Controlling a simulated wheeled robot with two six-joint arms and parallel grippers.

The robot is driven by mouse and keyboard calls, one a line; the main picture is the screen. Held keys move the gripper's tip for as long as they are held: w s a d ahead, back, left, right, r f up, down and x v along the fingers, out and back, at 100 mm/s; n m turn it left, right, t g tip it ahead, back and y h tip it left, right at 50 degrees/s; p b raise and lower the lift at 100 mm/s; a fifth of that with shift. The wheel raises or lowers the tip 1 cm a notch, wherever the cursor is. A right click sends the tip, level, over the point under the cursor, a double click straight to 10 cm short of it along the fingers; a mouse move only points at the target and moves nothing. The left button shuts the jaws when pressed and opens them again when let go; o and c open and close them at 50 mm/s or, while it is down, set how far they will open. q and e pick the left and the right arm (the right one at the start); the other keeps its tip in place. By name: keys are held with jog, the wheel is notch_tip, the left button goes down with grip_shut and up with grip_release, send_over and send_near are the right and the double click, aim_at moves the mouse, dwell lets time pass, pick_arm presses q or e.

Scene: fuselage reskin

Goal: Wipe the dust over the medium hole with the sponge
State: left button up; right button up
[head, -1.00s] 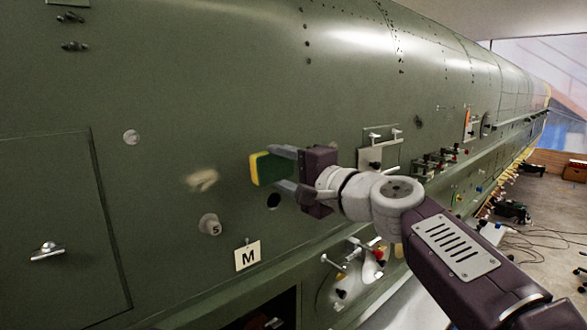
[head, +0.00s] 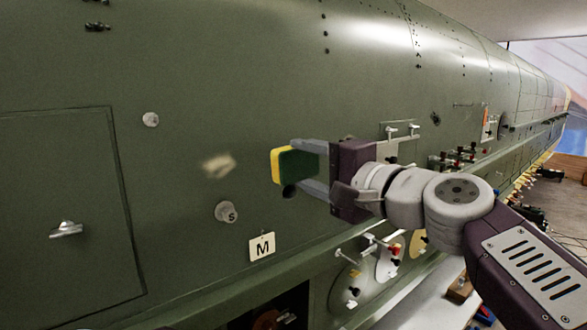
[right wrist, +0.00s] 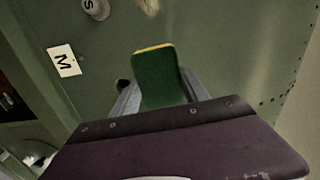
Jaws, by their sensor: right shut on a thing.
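My right gripper (head: 310,170) is shut on a sponge (head: 298,164), green with a yellow face. The yellow face points left, toward a pale dust smudge (head: 219,166) on the green skin. The sponge is to the right of the smudge with a clear gap. In the right wrist view the sponge (right wrist: 160,80) stands out between the fingers, and the smudge (right wrist: 148,5) is at the top edge. A dark hole (head: 289,190) shows just below the sponge, partly by the lower finger. A white M label (head: 262,247) is below. My left gripper is not in view.
A grey plug marked S (head: 227,212) sticks out below the smudge, and a round button (head: 151,119) is above left. A panel with a handle (head: 66,229) is at left. Fittings with red and black knobs (head: 459,158) lie right of my gripper. Skin around the smudge is open.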

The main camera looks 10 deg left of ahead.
jog(key=shift+s+d, duration=0.15)
jog(key=shift+d, duration=0.2)
jog(key=shift+a, duration=0.1)
jog(key=shift+a, duration=0.1)
jog(key=b+v, duration=0.1)
jog(key=v, duration=0.1)
jog(key=shift+s+d+f, duration=0.1)
jog(key=shift+d, duration=0.2)
jog(key=shift+s+d, duration=0.25)
jog(key=shift+w+a, duration=0.15)
jog(key=shift+a, duration=0.05)
jog(key=shift+a, duration=0.1)
